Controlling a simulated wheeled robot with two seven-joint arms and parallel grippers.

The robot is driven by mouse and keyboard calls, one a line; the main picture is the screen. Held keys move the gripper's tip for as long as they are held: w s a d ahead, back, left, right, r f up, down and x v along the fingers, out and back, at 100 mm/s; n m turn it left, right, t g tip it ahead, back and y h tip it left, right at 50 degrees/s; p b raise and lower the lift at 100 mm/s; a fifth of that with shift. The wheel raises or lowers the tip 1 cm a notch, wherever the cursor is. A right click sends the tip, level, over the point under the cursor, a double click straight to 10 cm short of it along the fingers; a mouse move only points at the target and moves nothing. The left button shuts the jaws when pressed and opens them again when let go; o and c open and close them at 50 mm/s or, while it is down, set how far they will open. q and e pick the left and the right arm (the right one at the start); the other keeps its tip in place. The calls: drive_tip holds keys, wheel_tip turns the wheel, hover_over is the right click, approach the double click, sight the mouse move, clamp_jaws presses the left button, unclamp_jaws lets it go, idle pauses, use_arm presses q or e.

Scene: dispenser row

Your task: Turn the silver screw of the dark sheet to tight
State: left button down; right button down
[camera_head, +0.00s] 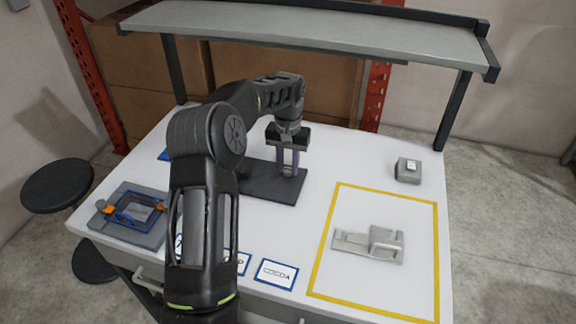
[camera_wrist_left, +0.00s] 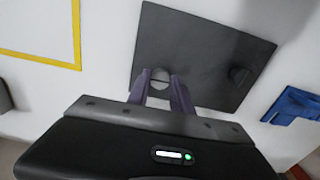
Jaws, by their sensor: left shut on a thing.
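The dark sheet (camera_head: 262,190) lies flat on the white table; it also fills the upper middle of the left wrist view (camera_wrist_left: 190,45). The silver screw (camera_wrist_left: 161,76) stands near one edge of the sheet and shows as a round grey head in the left wrist view. My left gripper (camera_head: 289,172) points down over the sheet, its two purple fingers shut on the silver screw from both sides. A dark knob (camera_wrist_left: 238,75) sits on another part of the sheet, apart from the fingers. The marking of tightness cannot be made out. My right gripper is out of view.
A grey clamp-like part (camera_head: 370,243) lies inside a yellow outline (camera_head: 437,245) at right. A small grey box (camera_head: 408,171) stands behind it. A blue-framed fixture (camera_head: 135,210) is at left. Labelled cards (camera_head: 276,274) lie along the front; a raised shelf (camera_head: 310,35) spans the back.

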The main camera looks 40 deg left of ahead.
use_arm(q)
drive_tip(key=m, duration=0.4)
drive_tip(key=shift+w+a+r+m, duration=0.1)
drive_tip(key=shift+w+r+m, duration=0.05)
drive_tip(key=shift+r+m, duration=0.15)
drive_tip(key=m, duration=0.4)
drive_tip(key=shift+m, duration=0.3)
drive_tip(key=m, duration=0.4)
drive_tip(key=shift+m, duration=0.3)
drive_tip(key=shift+m+p, duration=0.35)
drive_tip(key=shift+m, duration=1.85)
drive_tip(key=c, duration=1.5)
unclamp_jaws()
drive_tip(key=o, duration=0.4)
drive_tip(key=shift+f, duration=0.15)
